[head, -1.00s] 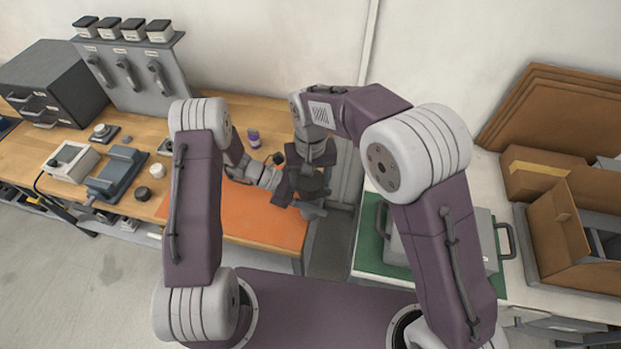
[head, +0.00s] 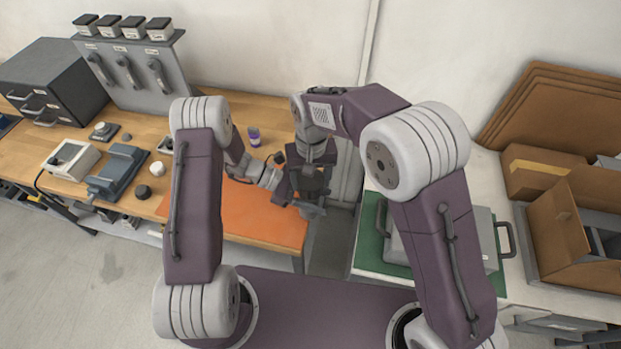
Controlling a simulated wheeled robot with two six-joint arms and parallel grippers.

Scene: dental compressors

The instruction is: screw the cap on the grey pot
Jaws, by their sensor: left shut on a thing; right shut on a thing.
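My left gripper (head: 284,188) reaches in from the left above the right end of the orange mat. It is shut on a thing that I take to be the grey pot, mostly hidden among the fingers. My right gripper (head: 313,188) points down from above, right beside the left one. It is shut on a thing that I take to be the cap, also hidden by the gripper. The two grippers meet closely. I cannot tell how the cap sits on the pot.
The orange mat (head: 250,222) is largely bare. A black round piece (head: 143,192) and a white one (head: 157,169) are on the bench at left. A grey case (head: 455,235) lies on a green mat at right.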

